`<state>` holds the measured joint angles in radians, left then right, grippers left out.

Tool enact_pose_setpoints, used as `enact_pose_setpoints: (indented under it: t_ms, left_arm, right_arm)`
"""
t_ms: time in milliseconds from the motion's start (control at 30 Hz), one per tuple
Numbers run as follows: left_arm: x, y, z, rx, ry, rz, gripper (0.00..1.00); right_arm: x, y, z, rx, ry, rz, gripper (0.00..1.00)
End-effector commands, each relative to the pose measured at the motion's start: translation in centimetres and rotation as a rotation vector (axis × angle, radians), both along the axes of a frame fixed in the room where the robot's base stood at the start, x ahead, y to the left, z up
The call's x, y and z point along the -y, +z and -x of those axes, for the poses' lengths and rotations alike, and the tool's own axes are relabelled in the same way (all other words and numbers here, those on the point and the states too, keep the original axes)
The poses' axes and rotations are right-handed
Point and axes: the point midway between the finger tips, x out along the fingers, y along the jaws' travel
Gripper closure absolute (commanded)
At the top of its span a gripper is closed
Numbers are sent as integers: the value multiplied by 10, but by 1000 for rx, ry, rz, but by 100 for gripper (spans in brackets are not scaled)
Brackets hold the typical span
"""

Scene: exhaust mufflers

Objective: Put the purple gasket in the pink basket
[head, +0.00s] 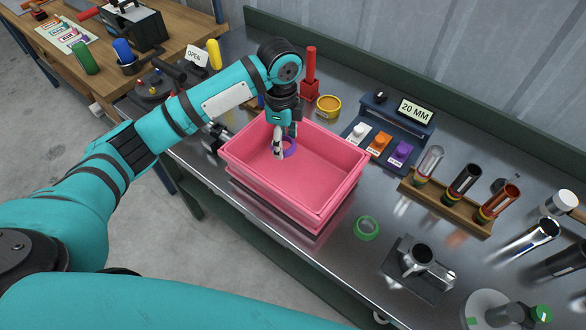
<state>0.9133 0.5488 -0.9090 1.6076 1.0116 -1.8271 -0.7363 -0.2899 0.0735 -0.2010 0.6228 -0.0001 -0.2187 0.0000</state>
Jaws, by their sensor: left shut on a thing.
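The pink basket (338,168) stands on the metal bench near the middle of the head view. My left gripper (280,150) points down over the basket's left part, inside its outline. It is shut on the purple gasket (291,147), a thin ring that shows beside the fingertips. I cannot tell whether the gasket touches the basket floor. The rest of the basket's inside is bare. My right gripper is not in view.
A green ring (367,228) lies on the bench right of the basket. A wooden rack (446,205) of tubes and a metal fixture (418,262) stand to the right.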

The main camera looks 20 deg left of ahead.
Motion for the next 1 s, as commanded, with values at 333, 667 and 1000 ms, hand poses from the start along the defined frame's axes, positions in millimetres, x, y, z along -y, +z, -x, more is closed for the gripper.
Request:
enact_pose_setpoints:
  t_ms: [333, 667, 1000]
  left_arm:
    - [0, -53, 1, -3, 1, -2, 77]
    - [0, -91, 1, -1, 0, -1, 77]
    - [0, -94, 1, -1, 0, -1, 77]
  right_arm:
    - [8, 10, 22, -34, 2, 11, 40]
    - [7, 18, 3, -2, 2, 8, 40]
    - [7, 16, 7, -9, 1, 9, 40]
